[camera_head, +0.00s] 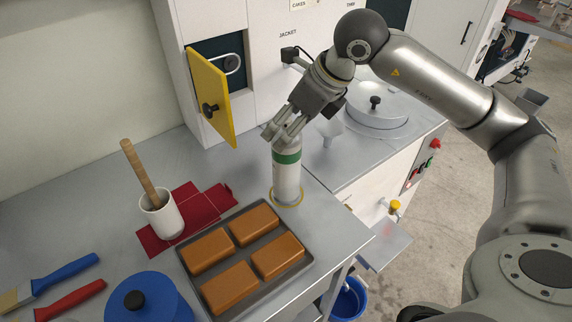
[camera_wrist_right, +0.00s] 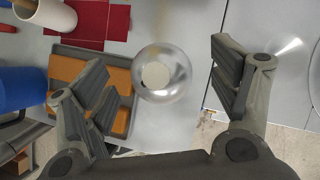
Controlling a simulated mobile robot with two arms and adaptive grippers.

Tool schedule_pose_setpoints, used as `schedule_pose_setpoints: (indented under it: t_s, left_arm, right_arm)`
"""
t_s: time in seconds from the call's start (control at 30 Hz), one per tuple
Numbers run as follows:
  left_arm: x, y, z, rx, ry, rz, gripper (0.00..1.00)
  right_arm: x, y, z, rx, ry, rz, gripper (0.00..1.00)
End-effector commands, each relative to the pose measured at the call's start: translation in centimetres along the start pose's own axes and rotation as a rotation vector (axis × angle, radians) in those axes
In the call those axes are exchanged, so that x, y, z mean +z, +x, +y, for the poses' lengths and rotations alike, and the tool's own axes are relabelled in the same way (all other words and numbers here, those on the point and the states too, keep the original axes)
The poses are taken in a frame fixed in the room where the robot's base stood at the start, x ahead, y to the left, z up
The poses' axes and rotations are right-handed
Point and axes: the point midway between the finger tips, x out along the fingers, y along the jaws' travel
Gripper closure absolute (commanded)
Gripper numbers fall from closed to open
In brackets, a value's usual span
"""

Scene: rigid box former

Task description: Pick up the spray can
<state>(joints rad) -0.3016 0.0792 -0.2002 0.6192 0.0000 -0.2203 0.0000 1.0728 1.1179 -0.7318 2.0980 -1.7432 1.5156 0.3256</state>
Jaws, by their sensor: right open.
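The spray can (camera_head: 287,177) is a silvery white cylinder with a green band. It stands upright on the grey bench, within a yellow ring at its base. My right gripper (camera_head: 286,135) is at the top of the can, its fingers hiding part of the can's top. In the right wrist view the can (camera_wrist_right: 162,75) shows from above as a round shiny shape with a pale centre. It lies between the open fingers of my right gripper (camera_wrist_right: 160,85), with gaps on both sides. My left gripper is not in view.
A tray (camera_head: 222,307) with orange-brown blocks stands close in front of the can. A white cup (camera_head: 161,216) with a wooden handle stands on red sheets to the left. A yellow door (camera_head: 211,95) stands open behind. A lidded pan (camera_head: 376,112) is at the right.

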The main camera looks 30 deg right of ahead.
Motion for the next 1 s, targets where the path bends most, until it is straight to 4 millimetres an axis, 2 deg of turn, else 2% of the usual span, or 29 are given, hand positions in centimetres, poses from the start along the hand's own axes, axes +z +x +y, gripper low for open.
schedule_pose_setpoints:
  t_s: [0.17,0.43,0.73,1.0]
  left_arm:
    - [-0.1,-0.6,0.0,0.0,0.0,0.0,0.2]
    - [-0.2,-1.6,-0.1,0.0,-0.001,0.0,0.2]
    - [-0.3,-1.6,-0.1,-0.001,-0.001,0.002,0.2]
    - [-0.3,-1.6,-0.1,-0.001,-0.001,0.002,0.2]
  right_arm:
    - [-0.1,1.4,0.1,0.002,0.0,0.003,0.18]
    - [-0.3,5.1,0.1,0.003,0.0,0.0,0.18]
    - [-0.3,5.7,0.1,0.001,-0.001,-0.001,0.18]
    - [-0.3,5.6,0.1,0.001,-0.001,-0.001,0.53]
